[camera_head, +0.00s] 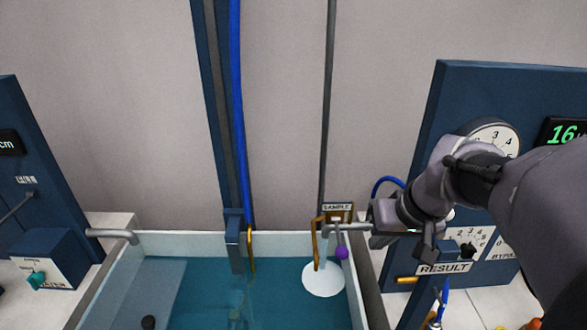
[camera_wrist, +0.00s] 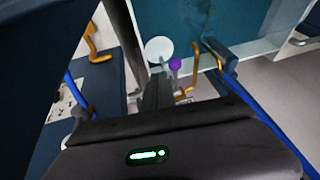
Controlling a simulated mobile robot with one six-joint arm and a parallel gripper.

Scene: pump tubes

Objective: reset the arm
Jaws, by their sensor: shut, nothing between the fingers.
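My gripper (camera_head: 374,233) is at the end of my grey arm, which reaches in from the right. It is shut and empty, with its fingers at the right rim of the water tank (camera_head: 190,242). The fingers also show in the wrist view (camera_wrist: 157,88), pointing at the tank edge. A purple knob (camera_head: 341,253) on a short grey lever is just left of the fingertips. It shows in the wrist view (camera_wrist: 174,63) just beyond them. I cannot tell whether the fingers touch the lever or the grey pipe.
An orange hooked tube (camera_head: 316,245) and the SAMPLE sign (camera_head: 337,207) are beside the knob. A white disc (camera_head: 323,279) shows in the tank. A blue column (camera_head: 213,110) rises behind the tank.

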